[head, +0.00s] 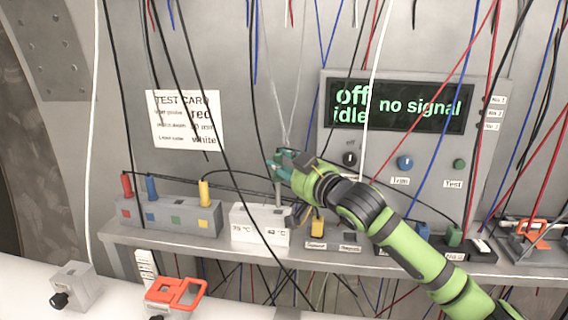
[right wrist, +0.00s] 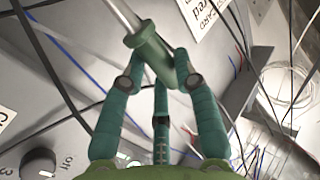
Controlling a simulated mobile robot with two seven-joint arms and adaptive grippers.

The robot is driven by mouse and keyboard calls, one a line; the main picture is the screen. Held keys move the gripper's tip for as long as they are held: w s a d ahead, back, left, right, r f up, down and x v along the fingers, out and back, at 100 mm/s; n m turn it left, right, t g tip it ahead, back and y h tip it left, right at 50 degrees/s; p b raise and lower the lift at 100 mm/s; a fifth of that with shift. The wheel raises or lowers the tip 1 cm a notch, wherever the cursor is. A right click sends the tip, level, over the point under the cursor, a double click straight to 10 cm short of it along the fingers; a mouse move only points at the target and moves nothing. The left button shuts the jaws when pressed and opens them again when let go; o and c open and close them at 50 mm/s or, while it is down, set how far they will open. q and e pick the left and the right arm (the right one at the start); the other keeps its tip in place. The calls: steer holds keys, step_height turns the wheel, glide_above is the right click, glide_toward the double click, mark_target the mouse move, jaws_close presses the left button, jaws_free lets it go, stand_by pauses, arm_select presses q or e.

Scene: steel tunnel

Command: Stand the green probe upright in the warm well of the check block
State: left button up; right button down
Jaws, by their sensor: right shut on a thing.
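My right gripper (head: 279,165) is shut on the green probe, above the white check block (head: 258,232) on the shelf. In the right wrist view its teal fingers (right wrist: 158,75) close around the probe's green handle (right wrist: 152,48), and the metal shaft (right wrist: 122,14) runs out past them. In the head view the shaft (head: 278,192) points down, near upright, over the right part of the block, by the label that seems to read 42 °C. The left label is hard to read. I cannot tell whether the tip is inside a well. My left gripper is out of view.
A grey block (head: 170,217) with red, blue and yellow plugs stands left of the check block. Many wires hang in front of the wall and the arm. A display panel (head: 405,110) reads "off idle, no signal". An orange-red frame (head: 175,292) lies on the near surface.

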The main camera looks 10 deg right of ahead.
mark_target(283, 179)
steer(key=shift+f+b, duration=1.8)
steer(key=shift+f, duration=1.15)
steer(key=shift+f, duration=0.1)
steer(key=shift+s+a+f+b, duration=0.25)
steer(key=shift+a+f+b, duration=0.1)
steer(key=shift+f, duration=0.1)
steer(key=shift+s+a+f+b, duration=0.2)
steer(key=shift+a+f+b, duration=0.1)
steer(key=shift+f, duration=0.15)
steer(key=shift+r+p, duration=0.6)
steer(key=shift+w+d+r+p, duration=0.3)
steer(key=shift+r+p, duration=0.15)
steer(key=shift+w+d+r+p, duration=0.25)
steer(key=shift+r+p, duration=0.15)
steer(key=shift+p, duration=0.05)
steer(key=shift+s+r+p, duration=0.15)
steer(key=shift+r+p, duration=0.3)
steer(key=shift+r, duration=0.2)
steer(key=shift+d+r+p, duration=0.1)
steer(key=shift+r+p, duration=0.75)
steer(key=shift+r, duration=0.05)
